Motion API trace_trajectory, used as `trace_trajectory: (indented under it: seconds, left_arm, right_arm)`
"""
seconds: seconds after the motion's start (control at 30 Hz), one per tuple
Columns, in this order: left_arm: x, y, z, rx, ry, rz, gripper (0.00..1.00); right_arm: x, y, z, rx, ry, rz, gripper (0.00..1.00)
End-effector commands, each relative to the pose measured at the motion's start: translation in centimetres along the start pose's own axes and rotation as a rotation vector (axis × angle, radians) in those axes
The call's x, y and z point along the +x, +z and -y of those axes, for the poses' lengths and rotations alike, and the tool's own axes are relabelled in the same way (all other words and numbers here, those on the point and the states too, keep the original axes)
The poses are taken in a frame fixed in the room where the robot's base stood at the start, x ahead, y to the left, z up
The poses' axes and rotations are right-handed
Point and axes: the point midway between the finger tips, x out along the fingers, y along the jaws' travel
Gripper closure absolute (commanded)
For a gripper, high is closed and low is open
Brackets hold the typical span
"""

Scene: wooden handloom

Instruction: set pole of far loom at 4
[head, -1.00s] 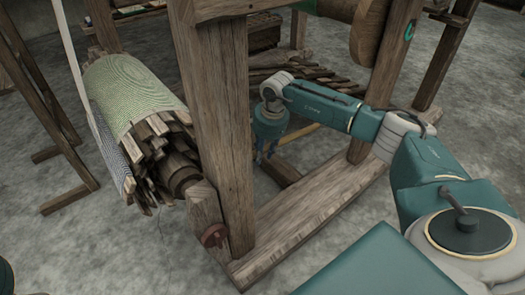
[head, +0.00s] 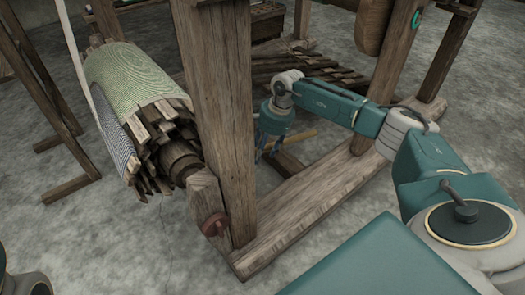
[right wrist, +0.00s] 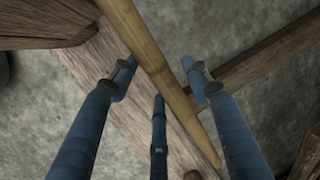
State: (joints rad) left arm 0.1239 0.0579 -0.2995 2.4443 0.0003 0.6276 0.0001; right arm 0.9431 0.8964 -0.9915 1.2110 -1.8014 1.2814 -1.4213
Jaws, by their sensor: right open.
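The pole is a thin yellowish wooden stick (head: 303,135) at the far loom's lower frame, partly hidden by my right gripper in the head view. In the right wrist view the pole (right wrist: 150,50) runs diagonally from top left to lower right. My right gripper (head: 267,153) points down beside the thick upright post. Its blue fingers (right wrist: 160,82) are spread, and the pole passes across the space between their tips. Nothing is gripped. I cannot tell how far the fingertips are from the pole. My left gripper is not in view.
The thick wooden post (head: 217,110) stands just left of my right gripper. A wooden base beam (head: 310,212) runs below my right forearm. A roll with green cloth and wooden slats (head: 135,78) is at the left. Grey floor (head: 110,240) is clear in front.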

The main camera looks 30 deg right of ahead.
Motion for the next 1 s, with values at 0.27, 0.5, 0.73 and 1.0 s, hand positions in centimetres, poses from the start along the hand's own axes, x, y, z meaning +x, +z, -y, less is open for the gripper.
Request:
trace_trajectory:
  seconds: [0.27, 0.5, 0.73, 1.0]
  left_arm:
    - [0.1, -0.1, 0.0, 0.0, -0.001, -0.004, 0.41]
    - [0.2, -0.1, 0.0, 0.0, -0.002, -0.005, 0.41]
    - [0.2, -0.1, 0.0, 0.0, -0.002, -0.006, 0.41]
    - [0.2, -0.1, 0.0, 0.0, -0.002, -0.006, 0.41]
  right_arm:
    - [-5.2, -0.1, 0.1, 0.0, -0.004, -0.001, 0.53]
    - [-9.8, 0.0, 0.1, 0.0, -0.004, 0.0, 0.53]
    - [-11.5, 0.0, 0.0, 0.0, 0.0, 0.0, 0.53]
    - [-11.6, 0.0, 0.0, 0.0, 0.0, 0.0, 0.53]
